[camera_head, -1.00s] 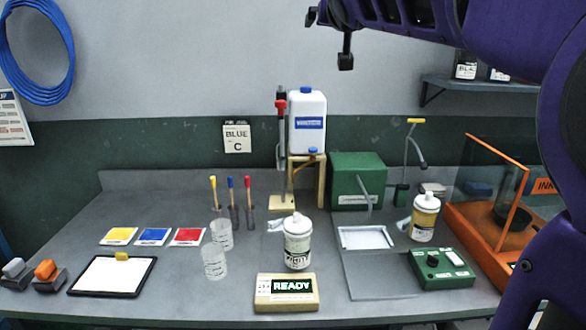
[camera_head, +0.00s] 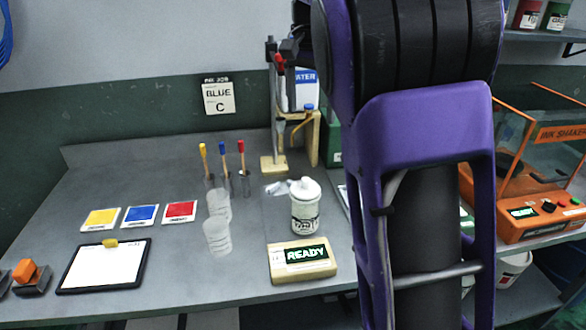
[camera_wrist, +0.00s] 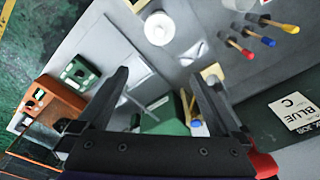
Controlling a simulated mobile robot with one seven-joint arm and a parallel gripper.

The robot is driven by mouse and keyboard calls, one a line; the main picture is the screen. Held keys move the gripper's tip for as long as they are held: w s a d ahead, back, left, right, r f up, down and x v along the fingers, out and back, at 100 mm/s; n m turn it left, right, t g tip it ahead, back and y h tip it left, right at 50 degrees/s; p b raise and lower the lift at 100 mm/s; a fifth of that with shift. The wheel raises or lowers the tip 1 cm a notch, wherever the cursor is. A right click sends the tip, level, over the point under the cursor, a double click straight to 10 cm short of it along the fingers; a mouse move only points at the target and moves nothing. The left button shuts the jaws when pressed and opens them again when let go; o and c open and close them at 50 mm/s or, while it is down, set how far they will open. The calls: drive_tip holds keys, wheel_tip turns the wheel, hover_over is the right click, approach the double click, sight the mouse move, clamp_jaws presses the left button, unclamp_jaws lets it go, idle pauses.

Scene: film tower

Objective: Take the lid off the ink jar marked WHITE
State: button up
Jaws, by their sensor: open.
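A white jar (camera_head: 305,212) with a domed white lid stands upright on the bench behind the READY box; its dark label lettering is too small to read surely. It shows from above in the wrist view (camera_wrist: 159,29), lid on. My gripper (camera_wrist: 160,77) is open and empty, its two dark fingers apart, with the jar beyond the fingertips. In the head view my gripper (camera_head: 280,48) is high, near the top of a stand, well above the jar. My arm hides the right part of the bench, where a second, yellow-labelled jar showed earlier.
A wooden box with a READY display (camera_head: 303,262) stands in front of the jar. Clear cups (camera_head: 217,238) and coloured droppers (camera_head: 225,165) stand left of it. A crumpled white piece (camera_head: 278,188) lies close by. An orange ink shaker (camera_head: 540,215) is at the right.

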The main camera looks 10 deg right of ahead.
drive_tip(key=f, duration=0.2)
drive_tip(key=b, duration=0.3)
hover_over(306, 178)
drive_tip(key=shift+g+y, duration=0.3)
drive_tip(key=shift+g, duration=0.1)
wheel_tip(306, 178, down, 10)
drive_tip(key=shift+s+d+f, duration=0.15)
drive_tip(key=shift+f, duration=0.05)
drive_tip(key=shift+a+f+b, duration=0.2)
drive_tip(key=shift+f+b, duration=0.25)
drive_tip(key=shift+f, duration=2.55)
drive_tip(key=shift+c, duration=0.2)
drive_tip(key=shift+r, duration=0.15)
drive_tip(key=c, duration=1)
